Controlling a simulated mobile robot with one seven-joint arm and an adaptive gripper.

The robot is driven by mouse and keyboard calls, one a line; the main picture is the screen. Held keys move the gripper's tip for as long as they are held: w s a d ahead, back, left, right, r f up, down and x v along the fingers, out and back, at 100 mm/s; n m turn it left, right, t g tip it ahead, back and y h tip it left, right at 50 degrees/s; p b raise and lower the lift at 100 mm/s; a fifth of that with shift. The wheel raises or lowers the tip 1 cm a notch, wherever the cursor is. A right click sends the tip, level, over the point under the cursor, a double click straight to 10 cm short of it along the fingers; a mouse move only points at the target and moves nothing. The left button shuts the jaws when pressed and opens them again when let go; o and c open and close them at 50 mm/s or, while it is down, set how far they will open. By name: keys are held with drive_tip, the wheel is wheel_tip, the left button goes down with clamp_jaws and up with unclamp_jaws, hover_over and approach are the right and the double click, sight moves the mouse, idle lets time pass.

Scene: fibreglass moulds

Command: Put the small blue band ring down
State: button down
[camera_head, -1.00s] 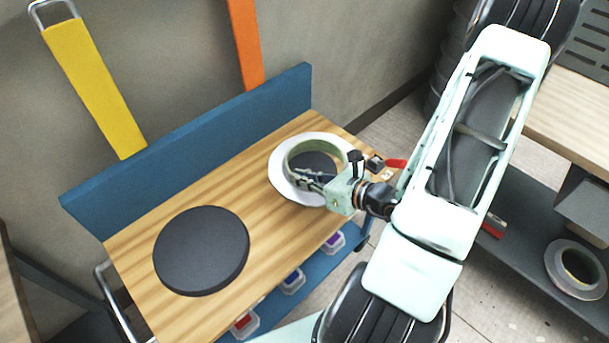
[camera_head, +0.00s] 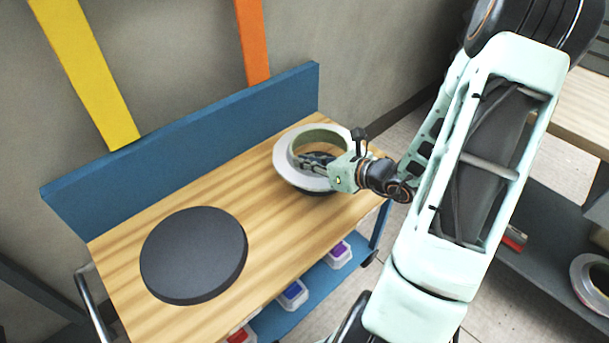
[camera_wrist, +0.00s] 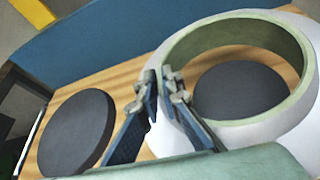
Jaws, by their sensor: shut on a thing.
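My gripper (camera_head: 308,160) is shut on the wall of a ring (camera_head: 287,172), with one finger inside and one outside. The ring has a pale green inner wall and a broad white outer flange; I see no blue band on it. It also shows in the wrist view (camera_wrist: 240,28), with my fingertips (camera_wrist: 160,80) at its left side. The ring is over the right end of a wooden trolley top (camera_head: 258,178). A dark round disc (camera_wrist: 240,92) shows through its opening. I cannot tell whether the ring touches anything below.
A large dark disc (camera_head: 195,255) lies on the trolley's left part, with bare wood between it and the ring. A blue back panel (camera_head: 180,145) edges the top. Small bins (camera_head: 293,294) stand on the blue lower shelf. Another ring (camera_head: 592,282) lies at far right.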

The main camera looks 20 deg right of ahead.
drive_tip(key=w+f, duration=0.1)
drive_tip(key=f, duration=0.1)
drive_tip(key=w+d+f+b, duration=0.1)
drive_tip(key=w+f, duration=0.1)
drive_tip(key=f, duration=0.3)
drive_tip(key=shift+w+d+f+b, duration=0.15)
drive_tip(key=shift+w+f+b, duration=0.1)
drive_tip(key=shift+b, duration=0.15)
drive_tip(key=c, duration=2.1)
unclamp_jaws()
drive_tip(key=p+v, duration=0.2)
drive_tip(key=v, duration=1)
